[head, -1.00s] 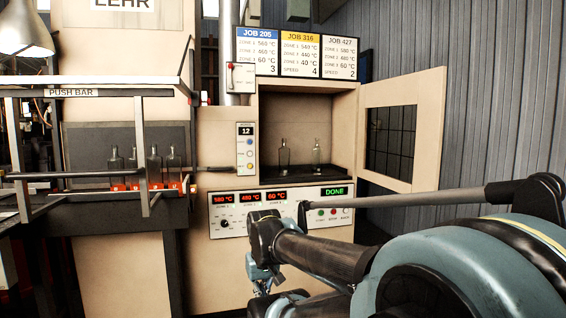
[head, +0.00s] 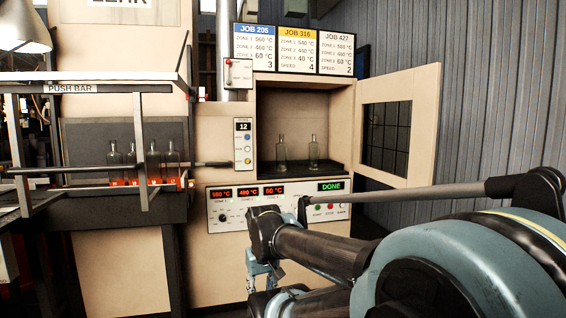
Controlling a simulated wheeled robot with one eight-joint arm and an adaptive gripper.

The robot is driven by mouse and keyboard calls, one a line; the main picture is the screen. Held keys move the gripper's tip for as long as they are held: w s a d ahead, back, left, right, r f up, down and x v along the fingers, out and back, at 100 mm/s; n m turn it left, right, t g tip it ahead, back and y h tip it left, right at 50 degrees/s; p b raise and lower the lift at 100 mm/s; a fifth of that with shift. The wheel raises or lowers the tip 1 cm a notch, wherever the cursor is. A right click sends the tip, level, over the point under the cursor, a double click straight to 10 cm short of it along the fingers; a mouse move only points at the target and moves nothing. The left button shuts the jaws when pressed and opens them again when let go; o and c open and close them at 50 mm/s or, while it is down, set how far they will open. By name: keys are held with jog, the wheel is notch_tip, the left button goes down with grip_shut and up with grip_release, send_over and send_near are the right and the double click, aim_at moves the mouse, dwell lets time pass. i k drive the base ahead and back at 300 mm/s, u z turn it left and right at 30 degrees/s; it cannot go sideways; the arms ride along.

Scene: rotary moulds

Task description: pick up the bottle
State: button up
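Two clear glass bottles stand upright on a dark shelf inside the open chamber: a left bottle (head: 281,154) and a right bottle (head: 314,152). Several more clear bottles (head: 153,162) stand in a row behind the push bar at the left. My gripper (head: 262,272) hangs at the lower middle, well below and in front of the chamber, apart from every bottle. It is small and partly hidden by my arm, so its fingers cannot be read clearly.
The chamber door (head: 398,127) stands open to the right. A control panel (head: 275,203) showing DONE lies below the opening. The push bar frame (head: 84,88) stands in front of the left row. A grey corrugated wall (head: 490,80) is at the right.

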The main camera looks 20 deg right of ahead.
aim_at(281, 147)
jog(key=u, duration=0.05)
jog(key=k, duration=1)
jog(key=z, duration=0.85)
jog(key=i, duration=2.35)
jog(key=u, duration=0.65)
